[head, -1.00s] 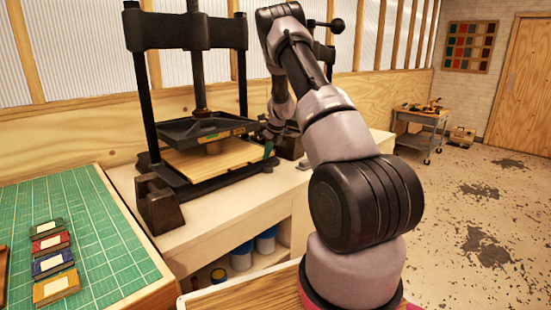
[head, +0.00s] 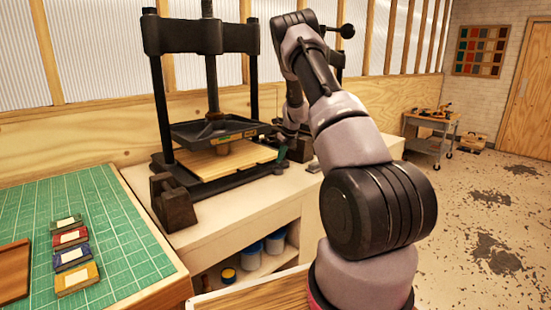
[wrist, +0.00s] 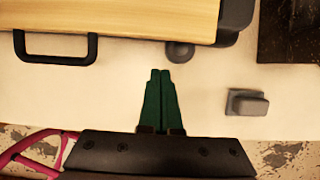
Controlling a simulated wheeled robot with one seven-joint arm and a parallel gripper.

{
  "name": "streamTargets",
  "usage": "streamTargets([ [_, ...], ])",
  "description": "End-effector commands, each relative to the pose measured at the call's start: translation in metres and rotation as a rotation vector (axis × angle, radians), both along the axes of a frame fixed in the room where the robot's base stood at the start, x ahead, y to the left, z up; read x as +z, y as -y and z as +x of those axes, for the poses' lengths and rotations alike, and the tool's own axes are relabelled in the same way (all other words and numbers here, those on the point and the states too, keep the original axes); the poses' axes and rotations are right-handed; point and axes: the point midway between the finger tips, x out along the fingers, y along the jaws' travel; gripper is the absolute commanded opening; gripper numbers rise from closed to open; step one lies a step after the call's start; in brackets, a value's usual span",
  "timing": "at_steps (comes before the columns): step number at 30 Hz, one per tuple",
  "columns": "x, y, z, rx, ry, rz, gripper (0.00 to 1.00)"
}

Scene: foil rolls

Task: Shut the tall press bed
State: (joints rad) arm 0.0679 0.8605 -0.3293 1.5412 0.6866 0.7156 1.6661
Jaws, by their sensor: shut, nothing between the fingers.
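The tall press (head: 212,110) stands on the pale bench, with a black frame, a central screw and a dark platen. Its bed, a light wooden board (head: 225,162), juts out from under the platen. In the wrist view the bed (wrist: 120,14) fills the top left, with a black bar handle (wrist: 55,58) on its near edge. My gripper (wrist: 160,72) has green fingers pressed together, empty. It is right of the handle and apart from it, its tips just short of a dark rounded foot (wrist: 180,52). In the head view my gripper (head: 283,150) is at the bed's right side, partly hidden.
A grey block (wrist: 247,103) is on the bench right of my fingers. Another press is partly hidden behind my arm. A dark iron block (head: 172,203) stands at the press's front left. A green mat (head: 120,215) with several small books (head: 75,255) lies left. Open floor is right.

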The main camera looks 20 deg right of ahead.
Motion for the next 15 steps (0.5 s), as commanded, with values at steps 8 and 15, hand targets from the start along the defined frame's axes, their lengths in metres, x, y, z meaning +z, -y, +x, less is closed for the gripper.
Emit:
streamTargets([
  [8,0.049,0.009,-0.020,0.001,0.002,-0.001,0.00],
  [15,0.083,0.014,-0.033,0.001,0.001,0.000,0.00],
])
